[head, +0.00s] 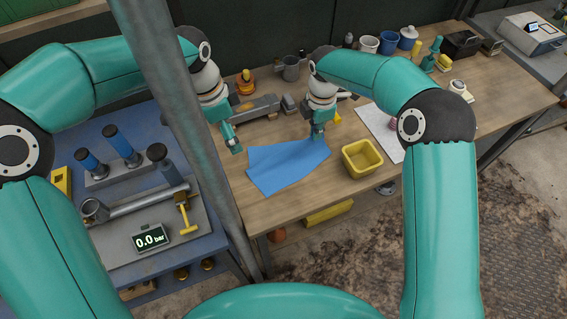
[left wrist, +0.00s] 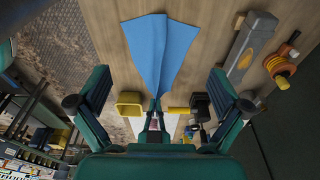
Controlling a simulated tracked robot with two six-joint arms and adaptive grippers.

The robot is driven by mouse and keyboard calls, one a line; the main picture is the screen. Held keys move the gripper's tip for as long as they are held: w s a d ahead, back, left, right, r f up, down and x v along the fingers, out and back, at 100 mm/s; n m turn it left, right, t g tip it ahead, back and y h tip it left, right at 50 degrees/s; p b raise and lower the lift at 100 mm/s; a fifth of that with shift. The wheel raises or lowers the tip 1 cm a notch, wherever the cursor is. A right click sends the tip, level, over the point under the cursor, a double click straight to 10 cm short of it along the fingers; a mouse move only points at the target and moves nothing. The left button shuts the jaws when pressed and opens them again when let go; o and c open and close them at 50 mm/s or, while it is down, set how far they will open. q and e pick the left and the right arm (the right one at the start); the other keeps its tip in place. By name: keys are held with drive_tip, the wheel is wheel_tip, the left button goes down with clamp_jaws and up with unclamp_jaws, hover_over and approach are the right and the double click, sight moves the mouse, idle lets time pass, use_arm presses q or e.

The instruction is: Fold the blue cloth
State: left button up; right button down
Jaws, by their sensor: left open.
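The blue cloth (head: 283,165) lies on the wooden table, with a crease running along it in the left wrist view (left wrist: 158,45). Its corner at the upper right in the head view narrows to a point and rises to my right gripper (head: 318,134), which is shut on it. My left gripper (head: 236,147) is just off the cloth's upper left side, apart from it and empty. In the left wrist view its two fingers (left wrist: 158,78) are spread wide, with the cloth beyond them. The held corner's tip is partly hidden by the right gripper.
A yellow bin (head: 362,159) stands right of the cloth, beside a white sheet (head: 380,128). A grey metal tool (head: 262,108) and a grey mug (head: 290,69) are behind. A grey post crosses in front of the table's left end, next to the blue bench (head: 210,243).

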use_arm(q)
drive_tip(key=shift+a+r, duration=0.2)
drive_tip(key=shift+r, duration=1.45)
use_arm(e)
unclamp_jaws()
drive_tip(key=shift+r, duration=2.75)
drive_tip(key=shift+r, duration=0.1)
wheel_tip(320, 180, up, 12)
drive_tip(key=shift+f, duration=0.25)
